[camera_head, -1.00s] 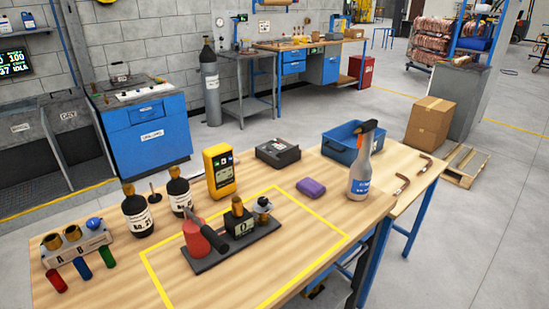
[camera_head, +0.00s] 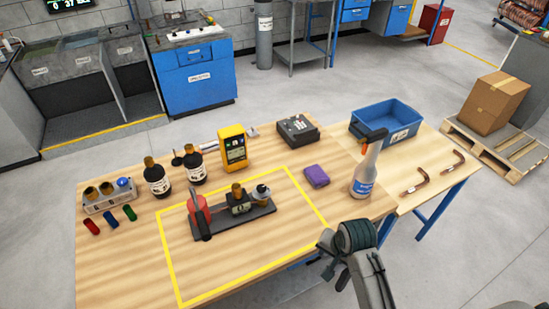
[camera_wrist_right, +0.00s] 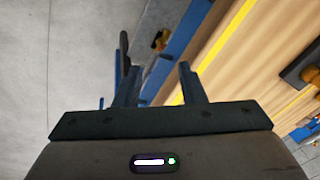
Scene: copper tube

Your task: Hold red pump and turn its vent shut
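The red pump (camera_head: 198,212) stands at the left end of a dark base plate (camera_head: 218,229) inside the yellow outline on the table. A black lever (camera_head: 201,220) is at the pump. A dark block with a brass top (camera_head: 240,199) and a knobbed fitting (camera_head: 262,193) stand along the plate; I cannot tell which part is the vent. My right gripper (camera_head: 329,262) is off the table's front edge, right of the pump and apart from it. In the right wrist view its fingers (camera_wrist_right: 157,75) are spread with nothing between them. My left gripper is not in view.
A yellow meter (camera_head: 233,147) and two black bottles (camera_head: 157,177) are behind the pump. The table's front edge is near my right gripper; the outline's front part is bare.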

